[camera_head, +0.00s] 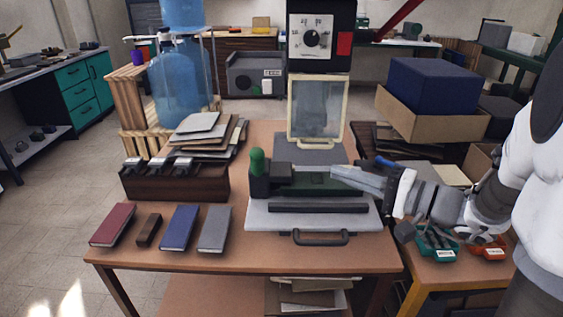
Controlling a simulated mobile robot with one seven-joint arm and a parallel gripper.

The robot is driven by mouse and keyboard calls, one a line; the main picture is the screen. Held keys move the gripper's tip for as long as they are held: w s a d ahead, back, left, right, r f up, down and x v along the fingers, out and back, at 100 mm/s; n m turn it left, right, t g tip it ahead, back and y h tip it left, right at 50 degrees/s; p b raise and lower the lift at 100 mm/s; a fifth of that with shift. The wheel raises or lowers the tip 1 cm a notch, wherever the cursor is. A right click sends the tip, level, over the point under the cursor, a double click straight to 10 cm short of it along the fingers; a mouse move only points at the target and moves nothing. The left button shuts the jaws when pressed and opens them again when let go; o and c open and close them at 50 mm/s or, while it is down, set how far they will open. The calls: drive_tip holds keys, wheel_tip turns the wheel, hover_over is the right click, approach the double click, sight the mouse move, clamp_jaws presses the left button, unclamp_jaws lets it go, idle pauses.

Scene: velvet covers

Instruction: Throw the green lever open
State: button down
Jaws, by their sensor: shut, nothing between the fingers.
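The green lever (257,162) has a rounded green knob and stands upright at the left end of a dark block on the press-like machine (312,215). A dark green housing (312,182) runs to the right of it. My gripper (336,172) reaches in from the right, with its tips over the right part of the housing. It is shut and empty, well to the right of the lever and apart from it. My gripper hides the housing's right end. I cannot tell whether the tips touch the housing.
A tall machine head with a framed window (319,108) stands behind. A dark wooden box (175,183) and stacked boards (205,135) are left of the lever. Red, blue and grey books (214,229) lie in front left. A black handle (320,238) sticks out at the front.

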sight(258, 165)
drive_tip(key=s+a+b+x, duration=0.1)
drive_tip(key=s+x, duration=0.1)
drive_tip(key=x, duration=1.1)
drive_tip(key=shift+s+a, duration=0.2)
drive_tip(key=shift+a, duration=0.1)
